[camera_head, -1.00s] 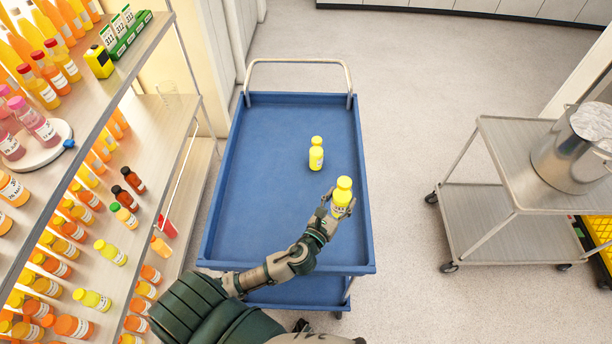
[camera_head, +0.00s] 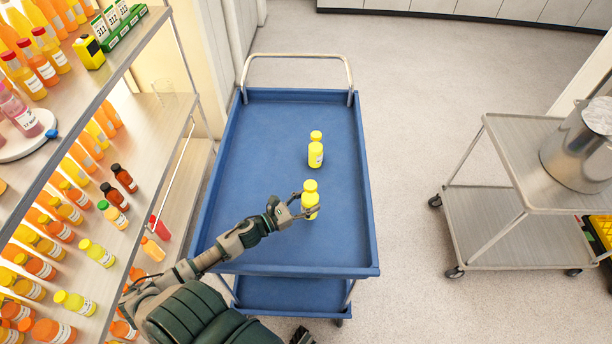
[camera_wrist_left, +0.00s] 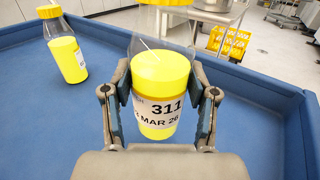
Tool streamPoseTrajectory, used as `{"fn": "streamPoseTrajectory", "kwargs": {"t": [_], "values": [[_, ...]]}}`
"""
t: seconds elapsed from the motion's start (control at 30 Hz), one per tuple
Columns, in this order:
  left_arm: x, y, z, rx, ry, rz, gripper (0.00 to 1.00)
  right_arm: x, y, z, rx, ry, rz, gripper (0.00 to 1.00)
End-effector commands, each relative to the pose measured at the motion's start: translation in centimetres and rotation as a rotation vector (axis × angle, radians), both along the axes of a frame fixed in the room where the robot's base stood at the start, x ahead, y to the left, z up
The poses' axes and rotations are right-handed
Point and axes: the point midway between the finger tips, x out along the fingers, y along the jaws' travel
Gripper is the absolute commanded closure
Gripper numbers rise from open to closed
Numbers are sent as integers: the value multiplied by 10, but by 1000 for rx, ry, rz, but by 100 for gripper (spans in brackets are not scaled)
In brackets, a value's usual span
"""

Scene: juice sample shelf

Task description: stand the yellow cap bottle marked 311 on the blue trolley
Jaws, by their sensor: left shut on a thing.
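My left gripper (camera_head: 301,208) is shut on the yellow bottle marked 311 (camera_head: 310,200). In the left wrist view the label of this bottle (camera_wrist_left: 158,100) reads 311, and a finger presses on each side of it. The bottle is upright, over the front half of the blue trolley's top tray (camera_head: 262,150). I cannot tell whether its base touches the tray. My right gripper is not clearly in view.
A second yellow bottle (camera_head: 315,152) stands on the tray farther back; it also shows in the left wrist view (camera_wrist_left: 67,58). The tray is otherwise clear. Shelves of bottles (camera_head: 135,150) stand at left. A steel cart (camera_head: 500,150) with a pot (camera_head: 580,150) is at right.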

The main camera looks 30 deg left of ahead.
Motion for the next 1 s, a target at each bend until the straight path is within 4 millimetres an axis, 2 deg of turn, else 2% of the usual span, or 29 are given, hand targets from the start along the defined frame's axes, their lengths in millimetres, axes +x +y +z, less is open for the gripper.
{"fn": "streamPoseTrajectory", "kwargs": {"t": [0.03,0.2,0.4,0.57,0.8,1.0], "values": [[16,7,1,4,-6,2,88,0,0,0,-1,0,0,60],[64,27,-5,-1,-5,4,88,0,1,0,-4,0,1,60],[104,42,-11,-3,-3,3,88,2,3,0,-4,1,0,60],[114,45,-15,-5,0,2,88,4,3,1,-4,-1,0,60],[114,42,-44,-1,-1,2,88,10,5,2,0,-8,-1,60],[114,43,-47,-2,-1,1,88,11,5,3,-1,-7,-1,60]]}}
